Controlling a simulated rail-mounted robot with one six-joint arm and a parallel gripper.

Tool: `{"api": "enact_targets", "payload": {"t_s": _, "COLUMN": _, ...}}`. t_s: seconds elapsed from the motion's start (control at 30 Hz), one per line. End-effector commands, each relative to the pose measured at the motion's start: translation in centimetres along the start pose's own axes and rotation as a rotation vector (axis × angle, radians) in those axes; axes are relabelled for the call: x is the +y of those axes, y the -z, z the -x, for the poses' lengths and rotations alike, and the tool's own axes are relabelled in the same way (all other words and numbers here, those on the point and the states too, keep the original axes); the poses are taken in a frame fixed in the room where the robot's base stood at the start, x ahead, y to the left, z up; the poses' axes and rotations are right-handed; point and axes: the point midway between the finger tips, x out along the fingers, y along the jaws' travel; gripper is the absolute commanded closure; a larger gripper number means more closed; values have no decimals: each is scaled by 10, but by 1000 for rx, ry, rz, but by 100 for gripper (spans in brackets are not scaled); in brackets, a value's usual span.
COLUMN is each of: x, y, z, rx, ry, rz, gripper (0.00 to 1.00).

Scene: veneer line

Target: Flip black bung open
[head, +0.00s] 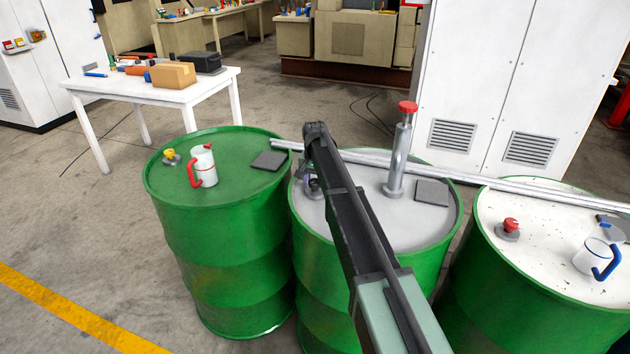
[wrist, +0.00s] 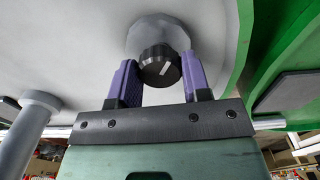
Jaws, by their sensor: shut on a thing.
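The black bung (wrist: 159,68) is a ribbed round knob with a white mark on its face, on a pale round base (wrist: 160,32) on the grey top of the middle green drum (head: 350,205). My gripper (wrist: 153,82) has its purple fingers on either side of the bung, shut on it. In the head view my arm crosses the middle drum and my gripper (head: 309,182) is at the left part of its top. There the bung is mostly hidden by the arm and fingers.
A metal post with a red cap (head: 400,150) stands on the same drum, with a dark square pad (head: 432,192). A pipe (head: 460,178) runs behind. The left drum (head: 230,150) holds a yellow bung (head: 171,156) and jug (head: 203,166); the right drum has a red bung (head: 509,228) and mug (head: 592,256).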

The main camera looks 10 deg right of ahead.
Motion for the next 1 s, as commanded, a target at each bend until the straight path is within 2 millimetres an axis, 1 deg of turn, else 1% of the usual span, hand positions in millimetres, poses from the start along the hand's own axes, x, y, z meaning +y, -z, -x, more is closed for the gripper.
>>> {"api": "enact_targets", "payload": {"t_s": 0.1, "x": 0, "y": 0, "z": 0, "rx": -1, "ry": -1, "rz": -1, "gripper": 80}}
{"api": "enact_targets", "payload": {"t_s": 0.13, "x": 0, "y": 0, "z": 0, "rx": -1, "ry": -1, "rz": -1, "gripper": 55}}
{"api": "enact_targets", "payload": {"t_s": 0.2, "x": 0, "y": 0, "z": 0, "rx": -1, "ry": -1, "rz": 0, "gripper": 44}}
{"api": "enact_targets", "payload": {"t_s": 0.3, "x": 0, "y": 0, "z": 0, "rx": -1, "ry": 0, "rz": 0, "gripper": 31}}
{"api": "enact_targets", "payload": {"t_s": 0.53, "x": 0, "y": 0, "z": 0, "rx": 0, "ry": 0, "rz": 1, "gripper": 31}}
{"api": "enact_targets", "payload": {"t_s": 0.67, "x": 0, "y": 0, "z": 10, "rx": 0, "ry": 0, "rz": 1, "gripper": 31}}
{"api": "enact_targets", "payload": {"t_s": 0.77, "x": 0, "y": 0, "z": 27, "rx": 0, "ry": 0, "rz": 1, "gripper": 31}}
{"api": "enact_targets", "payload": {"t_s": 1.0, "x": 0, "y": 0, "z": 87, "rx": 0, "ry": 0, "rz": 1, "gripper": 31}}
